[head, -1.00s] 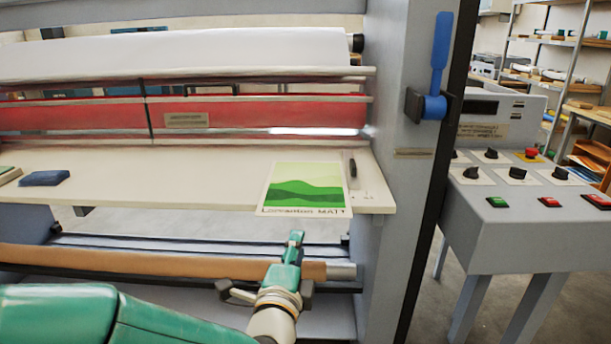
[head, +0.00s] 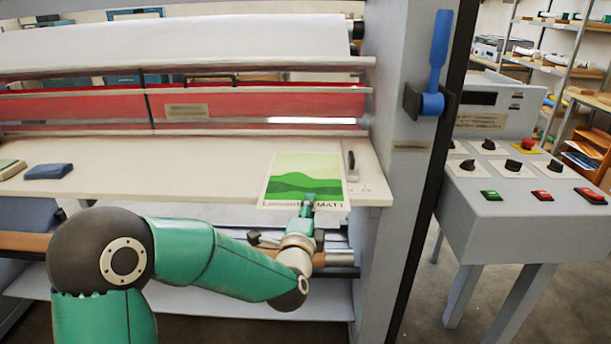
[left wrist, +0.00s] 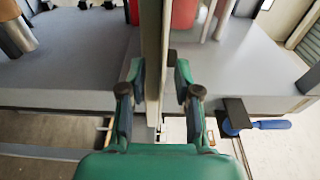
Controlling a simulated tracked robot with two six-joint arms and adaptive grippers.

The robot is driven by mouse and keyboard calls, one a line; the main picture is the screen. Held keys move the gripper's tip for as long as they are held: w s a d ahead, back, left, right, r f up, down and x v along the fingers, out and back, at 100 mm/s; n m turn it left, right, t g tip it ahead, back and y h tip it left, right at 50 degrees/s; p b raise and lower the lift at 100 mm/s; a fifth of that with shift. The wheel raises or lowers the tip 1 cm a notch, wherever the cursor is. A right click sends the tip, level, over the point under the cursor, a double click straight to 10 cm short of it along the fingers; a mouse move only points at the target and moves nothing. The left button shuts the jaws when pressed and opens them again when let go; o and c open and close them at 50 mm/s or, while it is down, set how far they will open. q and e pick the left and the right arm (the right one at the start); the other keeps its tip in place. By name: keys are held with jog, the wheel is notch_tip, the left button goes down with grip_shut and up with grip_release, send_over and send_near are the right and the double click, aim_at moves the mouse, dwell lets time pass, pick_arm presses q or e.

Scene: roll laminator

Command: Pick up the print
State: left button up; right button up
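The print (head: 301,178), a sheet with green hills and a line of text, lies on the cream feed table (head: 205,196) near its right end. Its front edge is at or slightly over the table's front edge. My left gripper (head: 308,203) is at the print's front edge, and one finger covers part of the text. In the left wrist view my left gripper (left wrist: 159,88) has its fingers apart, one on each side of the table board (left wrist: 152,50), seen edge-on. I cannot make out the print there, or whether the fingers touch it. My right gripper is not in view.
A dark handle (head: 351,162) sits just right of the print. A blue block (head: 48,171) lies at the table's left. The grey side frame (head: 398,200) with a blue lever (head: 437,60) stands to the right, beside the control console (head: 525,220).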

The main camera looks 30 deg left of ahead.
pick_arm(q)
jog(key=shift+w+a, duration=0.15)
jog(key=shift+w, duration=0.25)
grip_shut()
jog(key=shift+r, duration=0.15)
